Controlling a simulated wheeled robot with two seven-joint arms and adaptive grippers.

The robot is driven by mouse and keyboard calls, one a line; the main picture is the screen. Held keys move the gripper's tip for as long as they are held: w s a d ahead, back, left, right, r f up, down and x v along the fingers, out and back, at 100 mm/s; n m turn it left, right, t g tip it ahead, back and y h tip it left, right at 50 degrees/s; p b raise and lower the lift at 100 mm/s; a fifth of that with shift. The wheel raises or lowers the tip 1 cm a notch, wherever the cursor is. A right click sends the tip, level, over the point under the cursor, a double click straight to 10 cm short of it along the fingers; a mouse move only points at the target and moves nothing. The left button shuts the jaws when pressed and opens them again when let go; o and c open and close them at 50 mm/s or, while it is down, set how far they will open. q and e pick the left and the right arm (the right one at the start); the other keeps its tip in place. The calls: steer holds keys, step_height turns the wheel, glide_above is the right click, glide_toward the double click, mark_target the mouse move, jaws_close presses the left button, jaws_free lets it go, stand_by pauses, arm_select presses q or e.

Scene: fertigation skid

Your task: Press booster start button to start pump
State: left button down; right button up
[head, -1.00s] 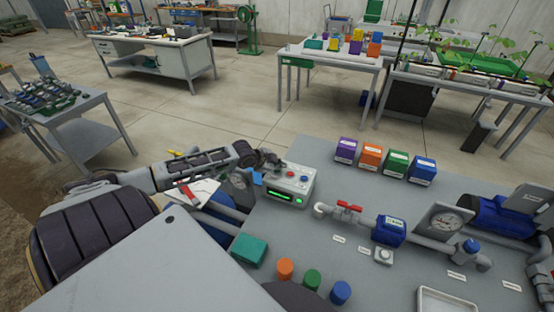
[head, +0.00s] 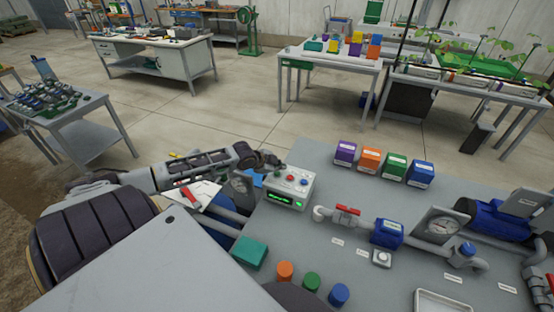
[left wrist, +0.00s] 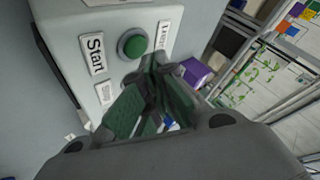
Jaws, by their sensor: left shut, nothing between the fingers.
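The grey control box (head: 288,190) stands at the left end of the bench, with small coloured buttons on top and a lit green display on its front. In the left wrist view its face shows a "Start" label (left wrist: 96,54) beside a round green button (left wrist: 132,43). My left gripper (head: 272,161) is at the box's back left corner. In the left wrist view its fingers (left wrist: 160,75) are shut and empty, with their tips close to the lower right of the green button. I cannot tell whether they touch it. My right gripper is not in view.
Purple, orange, green and blue boxes (head: 381,164) stand behind the pipework. A teal block (head: 249,253) and coloured cylinders (head: 312,282) are in front.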

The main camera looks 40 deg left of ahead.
mark_target(278, 174)
arm_select(q)
steer(key=shift+r, duration=0.1)
step_height(278, 174, up, 3)
steer(key=p, duration=0.3)
steer(key=shift+f, duration=0.2)
steer(key=shift+r+p, duration=0.7)
steer(key=shift+r, duration=0.4)
steer(key=shift+f, duration=0.1)
